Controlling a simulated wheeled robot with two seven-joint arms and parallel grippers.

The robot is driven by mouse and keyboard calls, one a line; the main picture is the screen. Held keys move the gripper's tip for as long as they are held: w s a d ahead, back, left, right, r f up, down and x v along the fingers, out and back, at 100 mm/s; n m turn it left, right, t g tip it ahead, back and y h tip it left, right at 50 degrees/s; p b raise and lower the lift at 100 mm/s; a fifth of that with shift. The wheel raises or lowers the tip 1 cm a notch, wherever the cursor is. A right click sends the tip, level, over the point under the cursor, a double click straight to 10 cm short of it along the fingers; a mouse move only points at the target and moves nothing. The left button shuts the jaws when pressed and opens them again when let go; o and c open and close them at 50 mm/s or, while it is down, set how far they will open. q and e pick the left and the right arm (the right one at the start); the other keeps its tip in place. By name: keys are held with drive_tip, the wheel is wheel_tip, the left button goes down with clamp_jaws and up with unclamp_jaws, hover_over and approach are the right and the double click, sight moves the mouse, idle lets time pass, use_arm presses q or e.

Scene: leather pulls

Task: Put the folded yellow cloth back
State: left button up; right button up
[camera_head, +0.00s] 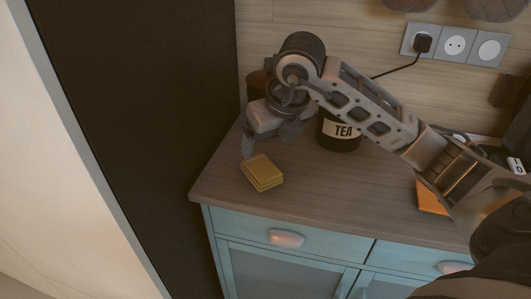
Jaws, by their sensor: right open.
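The folded yellow cloth (261,172) lies on the wooden countertop (320,196), near its left front corner. My right arm reaches in from the right across the counter. My right gripper (250,148) is open, pointing down just behind the cloth. Its fingertips show close to the cloth's back edge; whether they touch it I cannot tell. The blue cabinet under the counter has a closed drawer (255,232) with a pale leather pull (286,239). My left gripper is out of view.
A dark tea canister (342,132) stands behind my right arm. A dark jar (258,82) is partly hidden behind the gripper. An orange item (430,198) lies at the right. Wall sockets (455,45) hold a plug and cord. The counter front is clear between cloth and orange item.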

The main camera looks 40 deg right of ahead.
drive_tip(key=s+a+f+n+g+y, duration=0.15)
drive_tip(key=s+a+y, duration=0.35)
drive_tip(key=a, duration=0.5)
drive_tip(key=s+a+f+n+g+y, duration=0.1)
drive_tip(key=s+a+n+g+y, duration=0.1)
drive_tip(key=a+y, duration=0.65)
drive_tip(key=a+r+m+t+y, duration=0.5)
drive_tip(key=a+m+y, duration=0.1)
drive_tip(key=m+y, duration=0.15)
drive_tip(key=w+d+f+m+t+h, duration=0.2)
drive_tip(key=d+f+m+t+h, duration=0.25)
drive_tip(key=m, duration=0.45)
drive_tip(key=w+d+f+m+t+h, duration=0.2)
drive_tip(key=f+m+t+h, duration=0.1)
drive_tip(key=m+t+h, duration=0.5)
drive_tip(key=s+d+f+m+g+h, duration=0.1)
drive_tip(key=s+f+m+g, duration=0.3)
drive_tip(key=f, duration=0.6)
drive_tip(key=s+d+f+m+g+h, duration=0.1)
drive_tip(key=s+f+m+g+h, duration=0.3)
drive_tip(key=s+f+m, duration=0.3)
wheel_tip(320, 180, down, 4)
drive_tip(key=shift+d+r+m, duration=0.1)
drive_tip(key=shift+d+m, duration=0.2)
drive_tip(key=shift+d, duration=0.1)
